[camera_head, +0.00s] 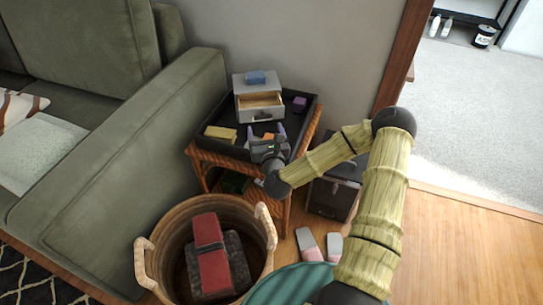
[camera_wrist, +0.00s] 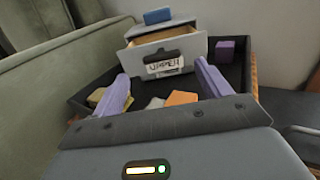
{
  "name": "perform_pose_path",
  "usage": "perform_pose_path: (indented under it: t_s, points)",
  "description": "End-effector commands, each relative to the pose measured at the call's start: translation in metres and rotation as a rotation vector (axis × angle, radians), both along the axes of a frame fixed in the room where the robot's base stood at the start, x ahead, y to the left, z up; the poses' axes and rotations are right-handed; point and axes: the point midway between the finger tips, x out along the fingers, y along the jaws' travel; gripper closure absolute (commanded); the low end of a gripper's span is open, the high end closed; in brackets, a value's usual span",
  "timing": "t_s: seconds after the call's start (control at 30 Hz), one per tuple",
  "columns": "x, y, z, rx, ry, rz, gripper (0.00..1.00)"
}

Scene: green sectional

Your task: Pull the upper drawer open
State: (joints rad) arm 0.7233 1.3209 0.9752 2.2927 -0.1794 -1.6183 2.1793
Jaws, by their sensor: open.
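A small grey drawer box (camera_head: 244,82) stands in a black tray on a side table. Its upper drawer (camera_head: 259,107) is partly pulled out, and its pale, empty-looking inside shows. In the wrist view the drawer front (camera_wrist: 166,58) carries a label reading "UPPER" and a dark handle (camera_wrist: 163,57). My gripper (camera_head: 266,132) is in front of the drawer, with its two purple fingers spread apart. In the wrist view my gripper (camera_wrist: 163,85) has the handle beyond and between its fingertips, apparently not touching it. Any lower drawer is hidden.
The black tray (camera_head: 312,112) also holds a yellow block (camera_head: 221,133), a purple block (camera_head: 299,104) and an orange block (camera_wrist: 182,98). A blue block (camera_head: 256,77) lies on the box. A green sofa (camera_head: 170,130) stands left, a wicker basket (camera_head: 150,245) in front.

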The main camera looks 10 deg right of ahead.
Motion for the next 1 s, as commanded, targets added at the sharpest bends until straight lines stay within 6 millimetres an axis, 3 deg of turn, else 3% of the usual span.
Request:
perform_pose_path:
  t_s: [0.5,1.0]
  points:
    - [-0.101,0.009,0.004,0.004,0.008,0.005,0.24]
    - [-0.129,0.010,0.001,0.001,0.004,0.003,0.24]
